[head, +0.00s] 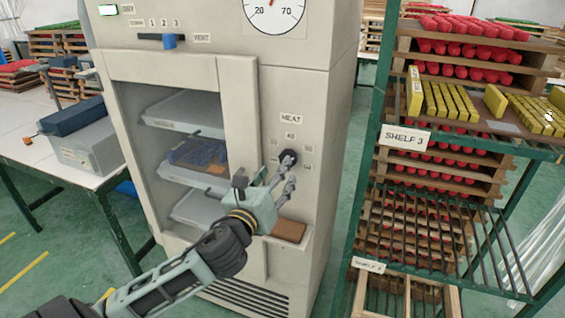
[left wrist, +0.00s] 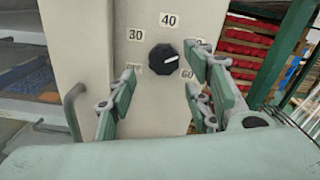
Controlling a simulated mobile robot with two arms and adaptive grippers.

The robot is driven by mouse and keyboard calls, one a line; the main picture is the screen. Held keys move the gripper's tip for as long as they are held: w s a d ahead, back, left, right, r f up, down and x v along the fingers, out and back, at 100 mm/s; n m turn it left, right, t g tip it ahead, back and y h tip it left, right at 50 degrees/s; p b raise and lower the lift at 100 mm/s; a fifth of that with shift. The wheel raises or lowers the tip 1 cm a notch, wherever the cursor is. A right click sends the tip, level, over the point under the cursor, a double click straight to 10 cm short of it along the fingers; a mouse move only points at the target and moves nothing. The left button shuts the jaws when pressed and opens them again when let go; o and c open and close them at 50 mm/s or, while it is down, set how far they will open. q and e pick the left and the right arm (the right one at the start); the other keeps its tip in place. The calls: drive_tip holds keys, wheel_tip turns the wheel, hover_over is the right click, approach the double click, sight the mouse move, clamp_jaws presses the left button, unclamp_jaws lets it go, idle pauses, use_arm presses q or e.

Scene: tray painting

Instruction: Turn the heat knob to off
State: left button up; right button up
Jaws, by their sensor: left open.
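The heat knob (head: 288,157) is a round black dial on the front panel of the beige oven (head: 300,100), below the HEAT label. In the left wrist view the knob (left wrist: 163,58) has a white pointer line aimed right and slightly up, roughly toward the partly covered mark on the right. The 30, 40 and 60 marks are readable; a mark at lower left is mostly hidden by a finger. My left gripper (head: 280,174) is open in front of the panel, just below the knob. In the wrist view its fingers are spread either side below the knob, seemingly not gripping it.
The oven door (head: 240,110) has a window onto several trays, one holding blue pieces. A brown block (head: 289,230) lies on a ledge below the knob. A green rack (head: 367,150) with red and yellow pieces stands close on the right; a white table (head: 75,175) stands left.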

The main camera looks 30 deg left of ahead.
sight(294, 156)
use_arm(q)
drive_tip(key=p+x, duration=0.1)
drive_tip(key=x, duration=0.5)
use_arm(e)
drive_tip(key=shift+w+a+r, duration=0.1)
drive_tip(key=shift+w+r, duration=0.05)
drive_tip(key=shift+r, duration=0.45)
use_arm(q)
drive_tip(key=shift+d+f, duration=0.1)
drive_tip(key=shift+c, duration=0.3)
use_arm(e)
drive_tip(key=shift+a, duration=0.2)
use_arm(q)
drive_tip(key=shift+c, duration=0.9)
drive_tip(key=c, duration=0.8)
use_arm(e)
drive_tip(key=shift+d, duration=0.25)
